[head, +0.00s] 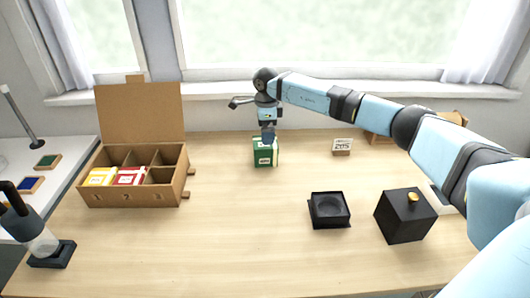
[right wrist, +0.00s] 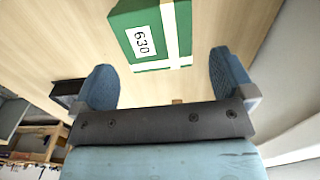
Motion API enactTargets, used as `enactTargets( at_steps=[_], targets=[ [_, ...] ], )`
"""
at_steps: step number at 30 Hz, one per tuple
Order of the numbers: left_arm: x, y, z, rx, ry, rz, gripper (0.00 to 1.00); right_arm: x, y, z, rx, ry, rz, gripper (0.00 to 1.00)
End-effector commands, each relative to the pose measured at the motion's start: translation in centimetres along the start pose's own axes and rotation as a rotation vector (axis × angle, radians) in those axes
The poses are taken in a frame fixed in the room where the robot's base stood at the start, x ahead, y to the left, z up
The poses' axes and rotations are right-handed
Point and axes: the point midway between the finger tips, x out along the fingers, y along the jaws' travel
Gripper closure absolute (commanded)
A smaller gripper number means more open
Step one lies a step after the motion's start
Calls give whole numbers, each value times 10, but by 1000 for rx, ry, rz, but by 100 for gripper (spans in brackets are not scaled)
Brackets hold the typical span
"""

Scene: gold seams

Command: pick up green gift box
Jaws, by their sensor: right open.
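The green gift box (head: 264,154) stands on the table, near the middle towards the back. It has a white label and a pale ribbon band. My right gripper (head: 268,137) is just above it in the head view and hides part of its top. In the right wrist view the green gift box (right wrist: 150,36) lies beyond the fingertips, label reading 630. My right gripper (right wrist: 166,78) is open, its two blue fingers apart with nothing between them. My left gripper is not in view.
A cardboard box (head: 135,196) with compartments at left holds a yellow and a red box. A black tray (head: 329,222) and a black cube (head: 405,215) with a gold knob stand front right. A small number sign (head: 342,146) is at the back. The table's middle front is clear.

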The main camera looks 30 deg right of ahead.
Motion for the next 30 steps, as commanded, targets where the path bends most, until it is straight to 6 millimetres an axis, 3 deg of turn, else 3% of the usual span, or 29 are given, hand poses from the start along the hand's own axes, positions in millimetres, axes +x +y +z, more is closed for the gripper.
enactTargets(
  at_steps=[3,11,19,27,30],
  targets=[
    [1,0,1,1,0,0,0,17,0,1,0,-1,1,0],
    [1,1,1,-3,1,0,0,33,2,2,-1,-1,1,0],
    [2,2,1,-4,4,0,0,71,4,4,1,-2,2,0],
    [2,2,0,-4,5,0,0,77,4,4,1,-2,0,0],
    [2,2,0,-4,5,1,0,77,4,4,1,-2,0,21]
  ],
)
